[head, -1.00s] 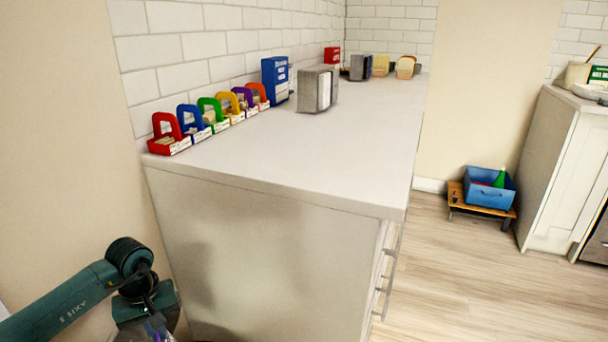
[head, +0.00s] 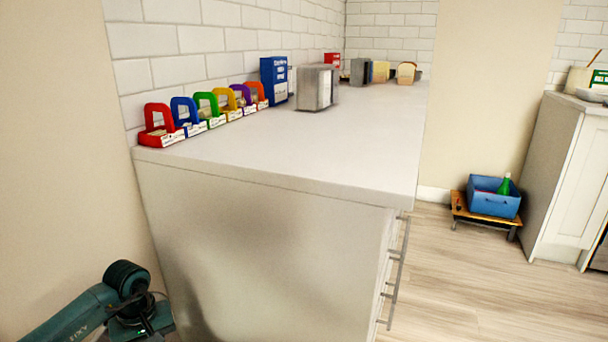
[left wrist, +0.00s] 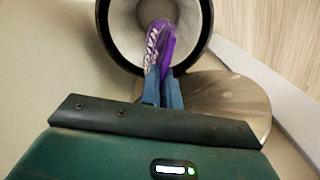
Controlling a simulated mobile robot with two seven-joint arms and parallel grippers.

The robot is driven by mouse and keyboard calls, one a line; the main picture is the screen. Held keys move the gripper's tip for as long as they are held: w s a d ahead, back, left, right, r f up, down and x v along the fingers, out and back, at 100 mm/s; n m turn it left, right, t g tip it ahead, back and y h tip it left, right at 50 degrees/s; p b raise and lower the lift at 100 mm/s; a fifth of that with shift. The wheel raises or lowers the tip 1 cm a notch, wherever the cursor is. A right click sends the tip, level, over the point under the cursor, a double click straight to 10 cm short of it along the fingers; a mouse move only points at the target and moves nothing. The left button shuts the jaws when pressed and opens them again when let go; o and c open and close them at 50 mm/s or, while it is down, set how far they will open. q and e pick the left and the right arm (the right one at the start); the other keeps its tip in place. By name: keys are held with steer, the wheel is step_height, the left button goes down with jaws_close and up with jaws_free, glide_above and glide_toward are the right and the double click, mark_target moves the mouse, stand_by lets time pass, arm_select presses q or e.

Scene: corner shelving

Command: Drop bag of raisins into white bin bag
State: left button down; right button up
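In the left wrist view, my left gripper (left wrist: 161,78) has its blue fingers closed on a purple bag with white lettering (left wrist: 159,40), which looks like the bag of raisins. The bag extends from the fingertips over the opening of a round, dark-rimmed bin. The white bin bag (left wrist: 126,22) lines the inside of this bin. The bag of raisins overlaps the near rim in the picture; its height above the opening is unclear. In the head view only part of my left arm shows at the lower left. My right gripper is not in view.
A shiny round metal plate (left wrist: 238,105), possibly the bin's lid, lies beside the bin. A white counter (head: 290,150) holds coloured holders, a blue box (head: 275,80) and a metal dispenser (head: 317,88). A blue crate (head: 493,203) stands on a low stool; floor around it is clear.

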arm_select(q)
steer(key=c, duration=1.6)
jaws_free()
steer(key=shift+o, duration=0.2)
step_height(320, 180, up, 13)
steer(key=p, duration=0.3)
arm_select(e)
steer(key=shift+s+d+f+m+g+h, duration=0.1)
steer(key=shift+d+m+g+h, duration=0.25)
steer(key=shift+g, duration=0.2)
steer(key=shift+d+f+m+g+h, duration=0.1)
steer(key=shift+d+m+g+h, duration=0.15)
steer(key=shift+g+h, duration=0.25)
arm_select(q)
steer(key=shift+r, duration=0.1)
